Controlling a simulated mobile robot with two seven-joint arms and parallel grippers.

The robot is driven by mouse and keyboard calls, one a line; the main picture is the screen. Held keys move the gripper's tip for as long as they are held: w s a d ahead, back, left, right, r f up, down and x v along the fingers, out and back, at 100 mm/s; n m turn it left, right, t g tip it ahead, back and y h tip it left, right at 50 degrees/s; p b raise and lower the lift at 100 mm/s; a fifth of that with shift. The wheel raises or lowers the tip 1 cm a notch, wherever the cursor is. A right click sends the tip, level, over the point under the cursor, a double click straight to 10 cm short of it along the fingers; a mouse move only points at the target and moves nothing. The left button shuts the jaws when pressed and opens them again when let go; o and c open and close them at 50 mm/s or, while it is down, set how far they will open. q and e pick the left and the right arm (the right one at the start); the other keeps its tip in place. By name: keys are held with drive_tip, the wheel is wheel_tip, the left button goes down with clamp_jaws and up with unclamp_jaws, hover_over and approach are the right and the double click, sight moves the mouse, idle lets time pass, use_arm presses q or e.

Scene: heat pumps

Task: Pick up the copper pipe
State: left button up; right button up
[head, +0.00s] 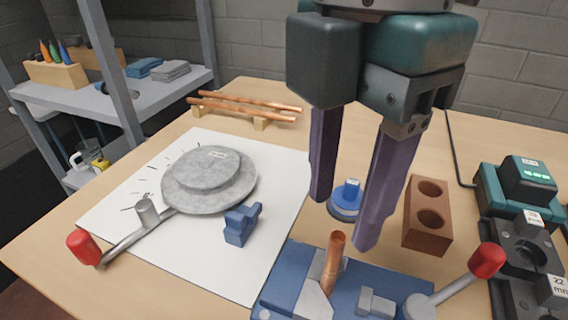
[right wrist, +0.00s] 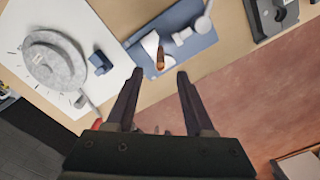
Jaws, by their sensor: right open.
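A short copper pipe (head: 334,262) stands slightly tilted in the blue fixture (head: 283,272) at the front of the table. It also shows in the right wrist view (right wrist: 160,56), just beyond the fingertips. Two long copper pipes (head: 243,107) lie on wooden rests at the back of the table. My right gripper (head: 344,220) is open and empty, fingers pointing down, above the short pipe. In the right wrist view its fingertips (right wrist: 160,74) are apart, with nothing between them. My left gripper is not in view.
A grey round disc (head: 209,180) with a red-handled lever (head: 84,247) sits on a white sheet. A small blue block (head: 242,224) is beside it. A brick with two holes (head: 428,215) and dark green equipment (head: 522,190) stand at right. A red-handled lever (head: 487,260) sticks up beside the fixture.

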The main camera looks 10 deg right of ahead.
sight(333, 261)
drive_tip(key=f, duration=0.3)
drive_tip(key=shift+s+f, duration=0.2)
drive_tip(key=shift+f, duration=0.1)
wheel_tip(333, 261, down, 5)
drive_tip(key=shift+w+d+f+b, duration=0.1)
drive_tip(key=shift+w+f+b, duration=0.1)
drive_tip(key=shift+b, duration=0.3)
clamp_jaws()
